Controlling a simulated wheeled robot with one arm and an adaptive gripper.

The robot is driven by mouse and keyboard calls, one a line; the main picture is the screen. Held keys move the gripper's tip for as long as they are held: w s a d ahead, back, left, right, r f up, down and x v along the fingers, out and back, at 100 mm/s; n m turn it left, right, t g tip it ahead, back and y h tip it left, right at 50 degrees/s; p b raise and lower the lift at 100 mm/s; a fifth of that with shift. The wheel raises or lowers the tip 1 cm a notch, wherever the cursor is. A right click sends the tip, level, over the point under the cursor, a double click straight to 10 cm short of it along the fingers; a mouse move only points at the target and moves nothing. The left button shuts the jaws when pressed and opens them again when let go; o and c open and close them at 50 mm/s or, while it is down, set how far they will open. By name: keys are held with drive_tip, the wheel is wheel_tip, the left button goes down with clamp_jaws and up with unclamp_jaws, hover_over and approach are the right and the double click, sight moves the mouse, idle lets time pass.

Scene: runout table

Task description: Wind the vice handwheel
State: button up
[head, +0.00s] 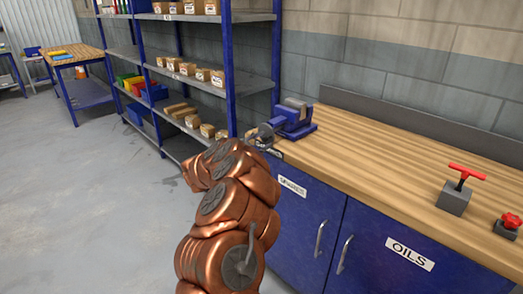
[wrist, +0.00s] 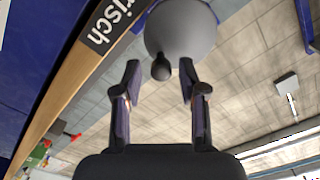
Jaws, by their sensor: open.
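The blue vice (head: 294,120) stands on the left end of the wooden workbench (head: 400,140). Its handwheel (wrist: 181,32) is a round grey disc at the top of the wrist view, with a small dark knob (wrist: 161,69) standing out from it. My gripper (wrist: 159,80) is open, with one finger on each side of the knob in that view. The fingers appear apart from the knob, and I cannot tell the exact depth between them. In the head view my copper-coloured arm reaches up toward the vice and hides much of the gripper.
The bench edge carries a dark label (wrist: 112,22). Blue cabinet doors with handles are below the bench top. A red T-handle block (head: 456,190) and a red-knobbed block (head: 509,226) stand at the right. A blue shelf rack (head: 228,75) with boxes stands behind. The floor at left is clear.

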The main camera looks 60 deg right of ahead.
drive_tip(key=m+b, duration=0.4)
drive_tip(key=b, duration=0.2)
drive_tip(key=shift+f, duration=0.1)
drive_tip(key=m+b, duration=1.8)
drive_tip(key=b, duration=0.6)
drive_tip(key=shift+w, duration=0.15)
